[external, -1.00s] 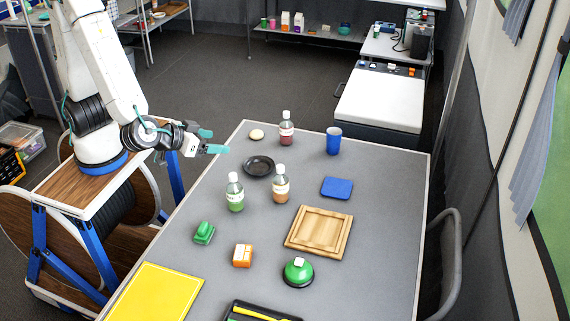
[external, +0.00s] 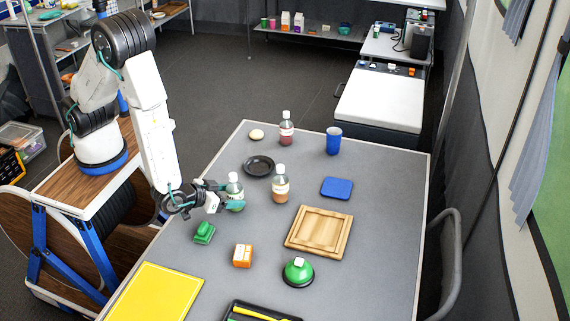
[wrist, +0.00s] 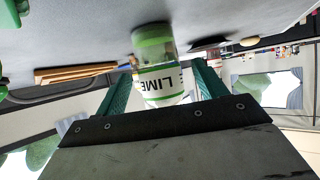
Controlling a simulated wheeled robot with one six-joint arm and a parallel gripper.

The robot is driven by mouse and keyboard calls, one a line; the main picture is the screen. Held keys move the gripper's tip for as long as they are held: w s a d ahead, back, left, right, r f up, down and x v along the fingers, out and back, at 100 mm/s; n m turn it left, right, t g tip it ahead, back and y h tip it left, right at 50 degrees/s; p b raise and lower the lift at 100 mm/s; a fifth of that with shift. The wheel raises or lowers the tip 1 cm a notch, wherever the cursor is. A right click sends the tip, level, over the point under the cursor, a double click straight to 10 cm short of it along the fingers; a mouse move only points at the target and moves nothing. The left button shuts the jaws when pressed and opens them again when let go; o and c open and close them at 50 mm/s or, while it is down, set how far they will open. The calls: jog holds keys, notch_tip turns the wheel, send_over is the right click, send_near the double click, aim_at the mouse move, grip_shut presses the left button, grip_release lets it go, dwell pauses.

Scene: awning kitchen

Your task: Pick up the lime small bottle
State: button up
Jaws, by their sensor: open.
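The lime small bottle (external: 235,188) stands upright on the grey table, with green contents and a white label. In the wrist view the lime bottle (wrist: 155,52) appears upside down, its label reading LIME. My gripper (external: 227,196) is low over the table at the bottle, reaching in from the left. Its teal fingers are open, one on each side of the bottle in the wrist view (wrist: 162,72). I cannot tell whether either finger touches it. The fingers partly cover the bottle's lower part in the external view.
A bottle with orange-brown contents (external: 280,186) stands close to the right of the lime one. A dark plate (external: 258,166) lies behind, with a red bottle (external: 286,129) farther back. A green block-like object (external: 204,233) and an orange box (external: 242,256) are nearer the front.

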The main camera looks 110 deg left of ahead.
aim_at(240, 194)
jog(key=x, duration=0.4)
jog(key=shift+w+a, duration=0.1)
jog(key=shift+a, duration=0.05)
jog(key=c, duration=1.1)
jog(key=shift+r, duration=0.15)
